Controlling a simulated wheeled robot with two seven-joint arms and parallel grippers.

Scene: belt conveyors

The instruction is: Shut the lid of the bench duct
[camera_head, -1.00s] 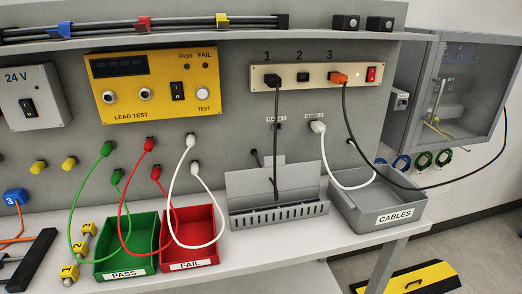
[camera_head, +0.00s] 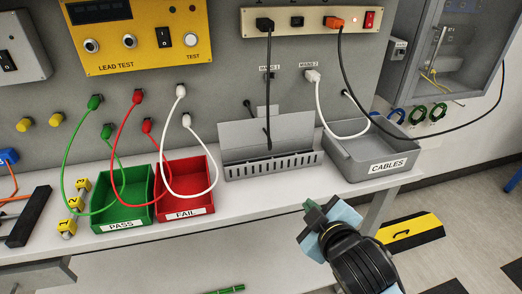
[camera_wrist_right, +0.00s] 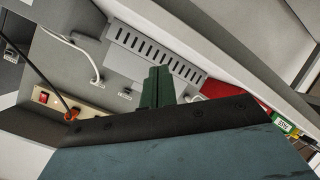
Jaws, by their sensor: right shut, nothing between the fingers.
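The bench duct (camera_head: 272,168) is a grey slotted trough on the bench, left of the grey bin marked CABLES. Its lid (camera_head: 290,131) is a plain grey plate standing up along the back edge, open. A black cable (camera_head: 268,90) hangs from socket 1 in front of the lid and ends inside the duct. My right gripper (camera_head: 310,208) is shut and empty, in front of the bench edge, below and right of the duct, apart from it. In the right wrist view, its green fingers (camera_wrist_right: 154,87) partly cover the duct (camera_wrist_right: 160,49). My left gripper is not in view.
The CABLES bin (camera_head: 395,162) stands right of the duct, with a white cable (camera_head: 340,136) hanging into it. The red FAIL bin (camera_head: 187,207) and green PASS bin (camera_head: 124,219) stand left, under looped leads. The bench front strip is clear.

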